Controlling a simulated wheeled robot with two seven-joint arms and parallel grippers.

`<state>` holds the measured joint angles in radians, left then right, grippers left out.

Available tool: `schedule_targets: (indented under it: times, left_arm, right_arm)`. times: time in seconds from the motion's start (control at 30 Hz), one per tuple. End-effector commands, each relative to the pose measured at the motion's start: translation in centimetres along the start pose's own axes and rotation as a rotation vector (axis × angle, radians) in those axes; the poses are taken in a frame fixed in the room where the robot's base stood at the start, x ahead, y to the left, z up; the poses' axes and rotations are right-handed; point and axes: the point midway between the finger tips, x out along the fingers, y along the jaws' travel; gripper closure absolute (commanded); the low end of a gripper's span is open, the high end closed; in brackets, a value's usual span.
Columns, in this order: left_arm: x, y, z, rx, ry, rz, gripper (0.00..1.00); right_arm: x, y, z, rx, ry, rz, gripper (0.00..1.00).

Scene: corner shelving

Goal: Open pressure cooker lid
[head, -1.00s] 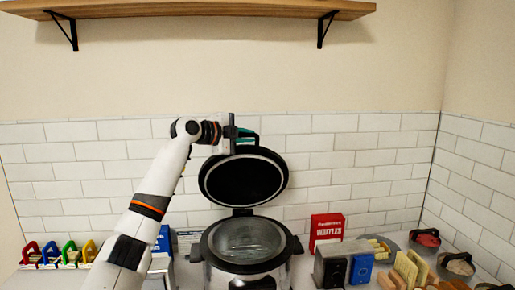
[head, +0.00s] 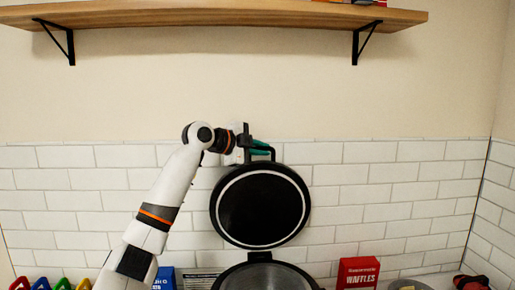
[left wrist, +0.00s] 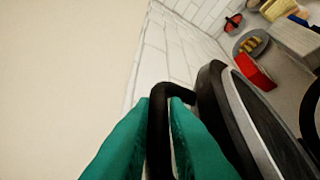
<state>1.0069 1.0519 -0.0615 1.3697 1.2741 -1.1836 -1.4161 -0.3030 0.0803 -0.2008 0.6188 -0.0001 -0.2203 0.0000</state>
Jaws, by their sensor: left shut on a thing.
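The pressure cooker lid (head: 260,206) stands upright and open above the cooker, its dark underside with a pale ring facing me. The cooker body (head: 264,275) shows only its top rim at the bottom of the head view. My left gripper (head: 262,148) is at the top of the lid with its green fingers shut on the black lid handle. In the left wrist view the handle (left wrist: 159,125) passes between the two green fingers, and the lid (left wrist: 232,120) lies just right of them. My right gripper is not in view.
A red waffles box (head: 358,273) stands right of the cooker. A blue box (head: 165,278) and colourful racks (head: 65,284) are at the lower left. A wooden shelf (head: 220,22) hangs above. The tiled wall (head: 400,185) is close behind the lid.

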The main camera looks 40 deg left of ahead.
Motion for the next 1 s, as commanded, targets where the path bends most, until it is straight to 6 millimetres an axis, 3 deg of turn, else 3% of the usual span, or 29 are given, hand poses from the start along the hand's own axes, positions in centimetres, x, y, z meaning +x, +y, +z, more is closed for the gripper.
schedule_targets:
  times: [0.17, 0.2, 0.3, 0.67, 0.77, 1.0]
  left_arm:
    - [0.4, -0.4, -0.1, -0.005, 0.001, -0.007, 1.0]
    - [0.4, -0.4, -0.1, -0.005, 0.001, -0.007, 0.8]
    - [0.4, -0.3, -0.1, -0.004, 0.001, -0.007, 0.66]
    - [-0.1, -0.4, -0.1, -0.001, 0.0, -0.005, 0.66]
    - [-1.3, -0.5, -0.2, 0.0, 0.002, -0.002, 0.66]
    - [-6.5, -0.5, -0.3, 0.001, 0.003, 0.005, 0.66]
  right_arm:
    - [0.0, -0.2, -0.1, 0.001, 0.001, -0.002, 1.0]
    - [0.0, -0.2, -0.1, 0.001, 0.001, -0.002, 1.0]
    - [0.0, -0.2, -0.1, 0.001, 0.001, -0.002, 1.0]
    - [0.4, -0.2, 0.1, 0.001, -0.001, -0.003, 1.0]
    - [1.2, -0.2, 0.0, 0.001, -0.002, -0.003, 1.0]
    - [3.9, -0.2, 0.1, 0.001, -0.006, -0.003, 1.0]
